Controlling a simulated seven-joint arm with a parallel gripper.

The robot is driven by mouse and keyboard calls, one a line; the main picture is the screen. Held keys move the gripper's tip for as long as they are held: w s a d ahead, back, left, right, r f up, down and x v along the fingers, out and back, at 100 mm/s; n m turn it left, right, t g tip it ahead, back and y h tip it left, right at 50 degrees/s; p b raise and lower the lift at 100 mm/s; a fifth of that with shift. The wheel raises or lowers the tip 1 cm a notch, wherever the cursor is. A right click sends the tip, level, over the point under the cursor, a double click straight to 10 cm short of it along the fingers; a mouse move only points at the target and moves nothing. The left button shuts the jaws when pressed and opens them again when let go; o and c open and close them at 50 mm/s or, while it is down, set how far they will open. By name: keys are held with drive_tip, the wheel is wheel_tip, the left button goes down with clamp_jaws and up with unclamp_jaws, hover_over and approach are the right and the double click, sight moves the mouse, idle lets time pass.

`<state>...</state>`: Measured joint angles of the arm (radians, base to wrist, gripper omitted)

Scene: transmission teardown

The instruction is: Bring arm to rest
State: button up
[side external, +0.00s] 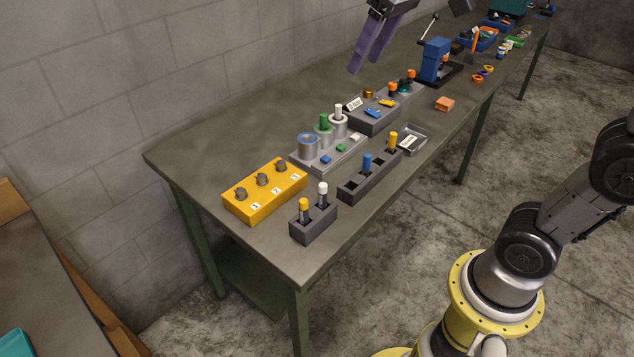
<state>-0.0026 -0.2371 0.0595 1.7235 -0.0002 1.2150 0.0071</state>
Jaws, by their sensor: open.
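My gripper (369,50) is at the top centre of the side external view, with two long purple fingers pointing down. The fingers are apart and nothing shows between them. It appears raised above the far side of the grey workbench (215,140), apart from the parts on it. My arm's lower links and yellow base stand at the right, in front of the bench. The upper part of the arm is cut off by the picture's edge.
A yellow block with grey knobs (264,190), dark peg holders (313,222) and (369,177), a grey fixture with cylinders (329,150) and a blue press (435,60) stand on the bench. An orange block (445,104) lies near the front edge. The left bench end is clear.

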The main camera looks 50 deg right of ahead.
drive_tip(key=s+f+t, duration=0.1)
drive_tip(key=s+f, duration=1.1)
drive_tip(key=s, duration=0.4)
drive_tip(key=shift+f, duration=0.3)
